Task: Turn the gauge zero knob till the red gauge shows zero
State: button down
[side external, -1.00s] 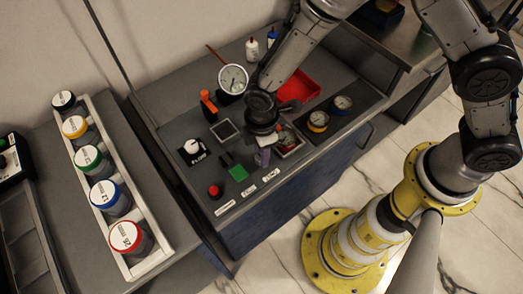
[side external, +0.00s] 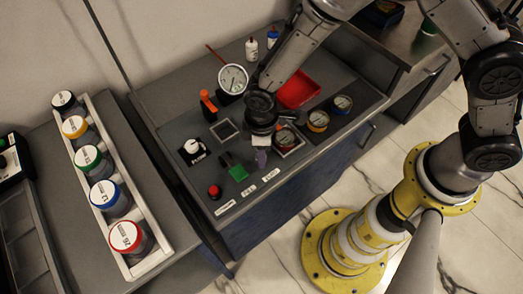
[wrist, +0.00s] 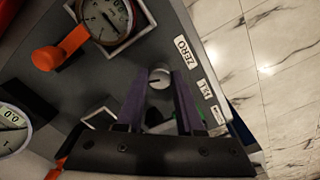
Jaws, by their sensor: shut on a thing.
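The silver zero knob (wrist: 159,77) sits on the panel beside a label reading ZERO (wrist: 184,52) in the wrist view. My gripper (wrist: 160,82) is shut on the knob, with one purple finger on each side. In the side view my gripper (side external: 261,156) points down at the panel and hides the knob. The framed red gauge (side external: 287,140) is just right of my gripper; it also shows at the top of the wrist view (wrist: 106,14), cut off by the edge. I cannot read its needle exactly.
An orange-red handle (wrist: 60,48) is close to the gauge in the wrist view. A red tray (side external: 298,90) lies behind.

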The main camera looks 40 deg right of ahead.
jog(key=shift+m, duration=0.6)
jog(key=c, duration=0.5)
grip_release()
jog(key=shift+c, duration=0.2)
notch_tip(320, 180, up, 14)
